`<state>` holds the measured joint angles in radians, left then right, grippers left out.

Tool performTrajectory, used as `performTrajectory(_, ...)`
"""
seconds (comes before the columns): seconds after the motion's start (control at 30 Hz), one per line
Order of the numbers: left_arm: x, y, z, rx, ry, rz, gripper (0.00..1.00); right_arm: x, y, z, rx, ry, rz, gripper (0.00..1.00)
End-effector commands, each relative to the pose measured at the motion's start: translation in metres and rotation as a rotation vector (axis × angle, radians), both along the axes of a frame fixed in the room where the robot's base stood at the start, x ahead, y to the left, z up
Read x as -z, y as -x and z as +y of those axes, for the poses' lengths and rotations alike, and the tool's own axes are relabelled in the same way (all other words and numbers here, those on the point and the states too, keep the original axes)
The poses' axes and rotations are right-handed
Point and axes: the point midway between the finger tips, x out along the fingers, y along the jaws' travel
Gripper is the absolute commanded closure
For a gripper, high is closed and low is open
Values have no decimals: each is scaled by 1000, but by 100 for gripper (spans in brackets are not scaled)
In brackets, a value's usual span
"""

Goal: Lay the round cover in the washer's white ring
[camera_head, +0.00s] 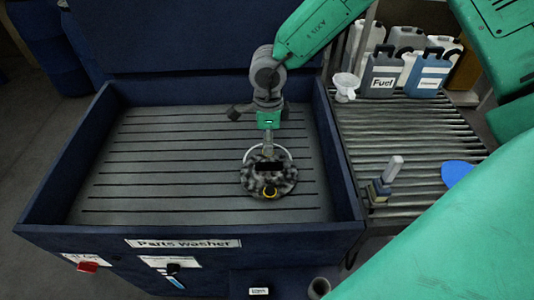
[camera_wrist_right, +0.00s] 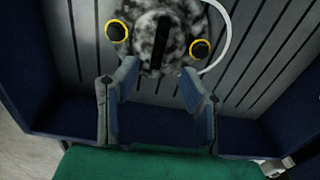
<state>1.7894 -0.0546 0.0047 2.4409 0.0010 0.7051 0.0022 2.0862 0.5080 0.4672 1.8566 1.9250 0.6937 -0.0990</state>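The round cover (camera_head: 283,184) is mottled grey and black, with a black bar across it and yellow-rimmed round spots. It is over the washer's slatted floor, and it also shows in the right wrist view (camera_wrist_right: 145,28). The white ring (camera_head: 286,153) shows as an arc behind the cover and beside it in the wrist view (camera_wrist_right: 223,40). The cover hides the rest, so I cannot tell whether it lies flat inside. My right gripper (camera_wrist_right: 157,78) points at the cover; its fingers are apart with nothing pinched between them. My left gripper is not in view.
The blue parts washer (camera_head: 38,210) has raised walls around its slatted floor, free on the left. To the right, a ribbed shelf (camera_head: 375,135) carries several jugs, a white funnel (camera_head: 346,84), a small upright tool (camera_head: 393,168) and a blue disc (camera_head: 457,172).

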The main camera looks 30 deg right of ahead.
Motion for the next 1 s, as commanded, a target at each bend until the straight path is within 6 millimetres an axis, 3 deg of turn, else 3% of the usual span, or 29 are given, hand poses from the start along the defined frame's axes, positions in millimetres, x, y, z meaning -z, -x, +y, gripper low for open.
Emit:
performTrajectory(0.1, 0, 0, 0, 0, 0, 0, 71, -16, 0, 0, 1, -1, -1, 63)
performTrajectory(0.27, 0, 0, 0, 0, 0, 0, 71, -23, 0, 0, 0, 0, 1, 63)
performTrajectory(1.0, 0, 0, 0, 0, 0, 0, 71, -24, 0, 0, 0, 1, 1, 63)
